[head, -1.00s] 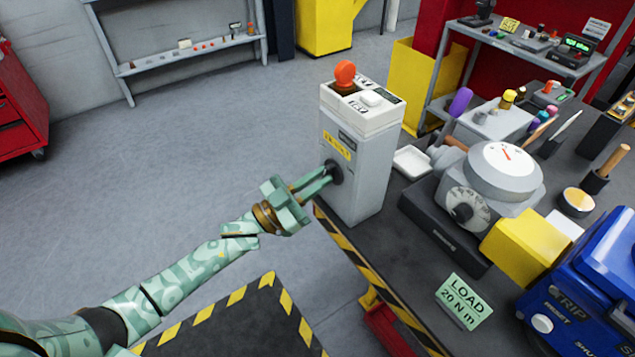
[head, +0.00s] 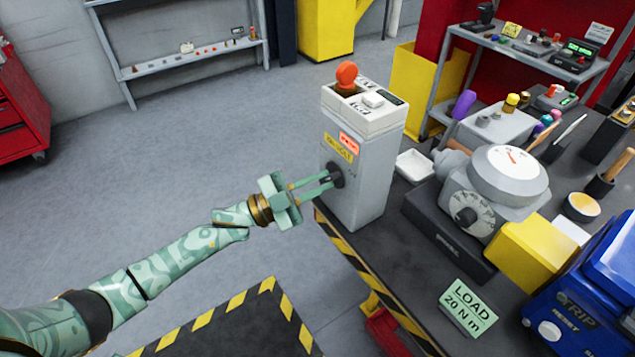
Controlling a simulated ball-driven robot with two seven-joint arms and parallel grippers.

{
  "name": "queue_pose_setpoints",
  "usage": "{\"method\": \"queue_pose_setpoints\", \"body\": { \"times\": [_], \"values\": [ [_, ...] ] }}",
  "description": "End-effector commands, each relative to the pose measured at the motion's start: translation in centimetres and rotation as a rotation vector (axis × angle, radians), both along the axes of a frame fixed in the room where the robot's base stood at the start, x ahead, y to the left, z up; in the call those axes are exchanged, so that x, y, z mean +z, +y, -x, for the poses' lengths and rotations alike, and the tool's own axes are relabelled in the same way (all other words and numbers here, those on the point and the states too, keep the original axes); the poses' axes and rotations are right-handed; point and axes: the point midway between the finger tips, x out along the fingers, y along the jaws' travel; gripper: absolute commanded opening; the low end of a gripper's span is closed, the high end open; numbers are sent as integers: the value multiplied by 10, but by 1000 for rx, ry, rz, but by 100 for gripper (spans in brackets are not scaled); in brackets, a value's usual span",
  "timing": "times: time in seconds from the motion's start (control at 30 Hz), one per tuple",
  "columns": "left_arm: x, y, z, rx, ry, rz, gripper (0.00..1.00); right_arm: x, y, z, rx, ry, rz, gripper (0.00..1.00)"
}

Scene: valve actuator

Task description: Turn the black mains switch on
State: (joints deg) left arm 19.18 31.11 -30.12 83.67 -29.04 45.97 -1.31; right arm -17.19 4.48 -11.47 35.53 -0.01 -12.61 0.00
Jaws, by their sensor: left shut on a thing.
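The black mains switch (head: 337,172) is a round knob on the front face of a tall grey box (head: 372,185) at the table's near left corner. My left gripper (head: 327,181) reaches in from the left and is shut on the knob, its fingers partly covering it. Above the knob are a yellow label (head: 338,148) and a small panel (head: 349,143) glowing orange-red. The knob's exact angle is hard to make out. My right gripper is not in view.
An orange knob (head: 347,73) and a white button (head: 373,100) are on the box's top. A white tray (head: 414,166) and a grey device with a round dial (head: 508,172) stand to the right. A green load card (head: 468,307) is near the table edge.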

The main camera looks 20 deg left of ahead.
Motion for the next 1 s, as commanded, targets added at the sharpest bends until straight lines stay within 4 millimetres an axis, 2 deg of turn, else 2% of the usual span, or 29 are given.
{"method": "queue_pose_setpoints", "body": {
  "times": [0.3,0.33,0.4,0.83,1.0],
  "values": [
    [-2,0,0,1,2,-3,0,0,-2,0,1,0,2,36],
    [-2,0,0,1,2,-3,20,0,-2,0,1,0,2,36],
    [-1,0,0,1,2,-3,34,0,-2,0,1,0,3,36],
    [-1,2,1,0,1,-1,34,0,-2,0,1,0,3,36],
    [-9,19,14,2,3,-4,34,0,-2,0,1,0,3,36]
  ]
}}
